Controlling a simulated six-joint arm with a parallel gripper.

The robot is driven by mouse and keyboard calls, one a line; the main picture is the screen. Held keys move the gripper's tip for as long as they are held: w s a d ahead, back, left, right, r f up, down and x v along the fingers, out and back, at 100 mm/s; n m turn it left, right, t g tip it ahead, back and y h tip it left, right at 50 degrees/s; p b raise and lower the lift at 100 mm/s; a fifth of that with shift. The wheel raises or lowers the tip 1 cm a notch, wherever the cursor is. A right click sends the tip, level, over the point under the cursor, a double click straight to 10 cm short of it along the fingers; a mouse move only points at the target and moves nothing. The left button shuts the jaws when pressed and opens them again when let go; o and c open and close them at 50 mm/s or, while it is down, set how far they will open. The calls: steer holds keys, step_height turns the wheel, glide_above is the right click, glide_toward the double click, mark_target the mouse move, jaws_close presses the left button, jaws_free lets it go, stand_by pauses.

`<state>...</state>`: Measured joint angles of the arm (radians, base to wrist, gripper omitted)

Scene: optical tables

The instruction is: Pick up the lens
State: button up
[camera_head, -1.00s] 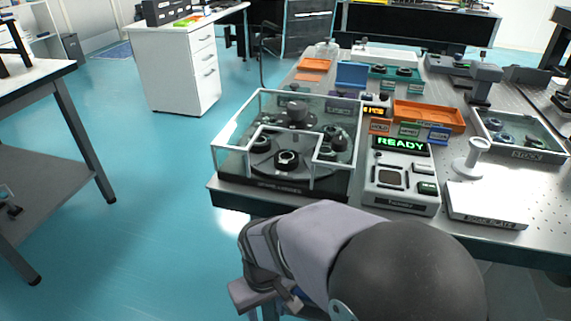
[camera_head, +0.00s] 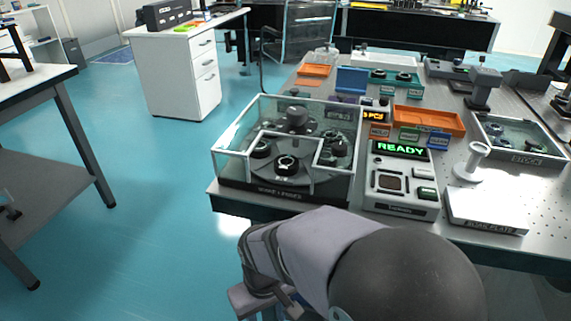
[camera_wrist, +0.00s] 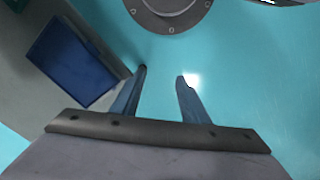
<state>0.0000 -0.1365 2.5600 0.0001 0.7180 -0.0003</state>
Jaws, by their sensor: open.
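Several dark round lens-like pieces sit inside a clear-walled case (camera_head: 236,180) on the optical table; one black-ringed lens (camera_head: 287,164) is at its front opening. I cannot tell which one the task means. In the wrist view my gripper (camera_wrist: 162,76) is open and empty, its two fingers apart over the blue-green floor. In the head view my arm is below the table's front edge, and the fingertips cannot be made out clearly. No lens shows in the wrist view.
A device reading READY (camera_head: 401,150) stands right of the case. A white plate block (camera_head: 487,208), a small white stand (camera_head: 473,160), an orange tray (camera_head: 430,118) and a grey-rimmed tray (camera_head: 520,140) crowd the table.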

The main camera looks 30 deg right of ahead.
steer(key=shift+o, duration=0.3)
steer(key=s+d+r+n+g+h+p, duration=0.1)
steer(key=d+r+n+h+p, duration=0.25)
steer(key=r+p, duration=0.5)
steer(key=s+d+r+n+g+h+p, duration=0.1)
steer(key=d+r+n+h+p, duration=0.15)
steer(key=r+n+p, duration=0.55)
steer(key=s+d+r+n+h+p, duration=0.15)
steer(key=r+h+p, duration=0.35)
steer(key=p, duration=0.6)
step_height(320, 180, up, 7)
steer(key=w+n+t+p, duration=0.2)
steer(key=n+p, duration=0.1)
steer(key=p, duration=0.3)
steer(key=n+t+h+p, duration=0.2)
steer(key=n+t, duration=0.7)
glide_toward(285, 162)
steer(key=shift+r+p+x, duration=0.15)
steer(key=shift+p+x, duration=0.15)
steer(key=shift+x, duration=0.4)
steer(key=shift+r+p+x, duration=0.1)
steer(key=shift+p+x, duration=0.15)
steer(key=shift+x, duration=0.5)
steer(key=shift+f+p+x, duration=0.2)
steer(key=shift+p+x, duration=0.75)
steer(key=shift+x, duration=1.45)
